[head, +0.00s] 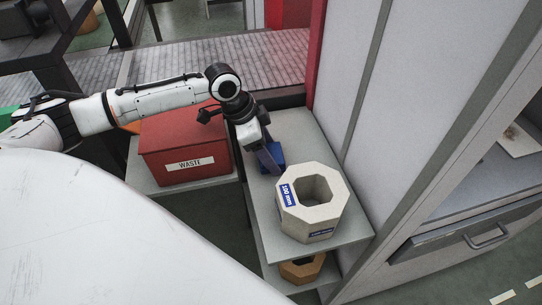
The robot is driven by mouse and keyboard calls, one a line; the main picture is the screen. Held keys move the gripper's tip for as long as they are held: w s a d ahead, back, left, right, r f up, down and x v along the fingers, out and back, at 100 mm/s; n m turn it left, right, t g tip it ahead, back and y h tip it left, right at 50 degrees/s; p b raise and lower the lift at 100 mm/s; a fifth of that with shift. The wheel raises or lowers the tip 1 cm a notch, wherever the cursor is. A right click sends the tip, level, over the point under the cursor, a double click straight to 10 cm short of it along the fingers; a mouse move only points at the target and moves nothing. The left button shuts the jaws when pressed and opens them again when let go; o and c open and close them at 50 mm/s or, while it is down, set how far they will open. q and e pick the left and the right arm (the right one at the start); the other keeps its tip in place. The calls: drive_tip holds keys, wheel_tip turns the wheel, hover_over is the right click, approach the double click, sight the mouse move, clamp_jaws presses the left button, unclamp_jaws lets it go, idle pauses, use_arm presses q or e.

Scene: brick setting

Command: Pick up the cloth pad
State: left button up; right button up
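A small blue item (277,151), which looks like the cloth pad, lies on the grey shelf top (262,205) behind a pale octagonal block. My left gripper (270,167) points down at it from above, with its fingers in front of part of the blue item. The fingers overlap in this view, so I cannot tell whether they are apart or touch the pad. My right gripper is not in view.
The pale octagonal block (328,219), with a hole and a "100 mm" label, stands close in front of the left gripper. A red "WASTE" box (185,150) is to the left. A grey wall panel (425,80) rises on the right. A brown ring (302,271) sits on the lower shelf.

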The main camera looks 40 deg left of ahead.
use_arm(q)
drive_tip(key=shift+c, duration=1.2)
wheel_tip(320, 180, up, 10)
